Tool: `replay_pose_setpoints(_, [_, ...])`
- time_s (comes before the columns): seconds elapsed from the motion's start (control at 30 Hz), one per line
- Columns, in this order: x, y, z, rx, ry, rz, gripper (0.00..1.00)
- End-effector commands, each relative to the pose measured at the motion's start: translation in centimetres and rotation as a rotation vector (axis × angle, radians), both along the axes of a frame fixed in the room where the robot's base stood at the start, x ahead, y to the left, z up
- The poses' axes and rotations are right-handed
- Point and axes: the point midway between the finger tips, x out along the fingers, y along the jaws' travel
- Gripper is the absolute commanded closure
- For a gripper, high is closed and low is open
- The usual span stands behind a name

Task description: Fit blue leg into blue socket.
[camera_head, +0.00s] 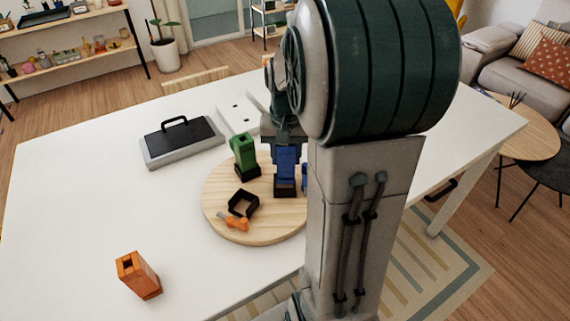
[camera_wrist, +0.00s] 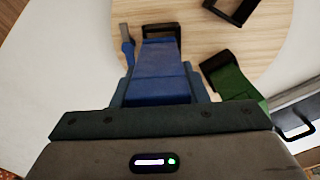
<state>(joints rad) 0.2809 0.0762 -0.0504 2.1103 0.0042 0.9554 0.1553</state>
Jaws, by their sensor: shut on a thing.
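My gripper (camera_head: 286,142) points down over the round wooden board and is shut on the blue leg (camera_head: 286,160). The blue leg also fills the middle of the wrist view (camera_wrist: 160,75), between the fingers. A dark square socket (camera_head: 284,191) stands on the board at the leg's lower end; part of it shows beyond the leg in the wrist view (camera_wrist: 161,29). The leg lines up roughly with this socket and hides most of its opening. I cannot tell whether its end is inside or just above. A small blue piece (camera_wrist: 127,52) is beside the socket.
A green leg (camera_head: 243,150) stands in a dark socket on the round board (camera_head: 220,225). An empty dark socket (camera_head: 240,196) with an orange piece (camera_head: 236,224) is in front. An orange leg (camera_head: 138,275) stands on the white table. A grey-black handled case (camera_head: 182,145) lies behind left.

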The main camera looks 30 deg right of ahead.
Motion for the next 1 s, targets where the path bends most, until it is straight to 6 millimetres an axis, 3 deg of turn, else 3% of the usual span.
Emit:
replay_pose_setpoints(0.33, [0.1,0.3,-3.8,0.001,0.002,-0.002,0.9])
replay_pose_setpoints(0.57, [0.1,0.3,-4.2,-0.001,-0.002,-0.002,0.9])
replay_pose_setpoints(0.6, [0.1,0.3,-4.3,-0.001,-0.002,-0.002,0.57])
replay_pose_setpoints(0.67, [0.1,0.2,-4.3,-0.001,-0.002,-0.002,0.41])
replay_pose_setpoints(1.0, [0.1,0.2,-4.0,-0.001,-0.003,-0.002,0.38])
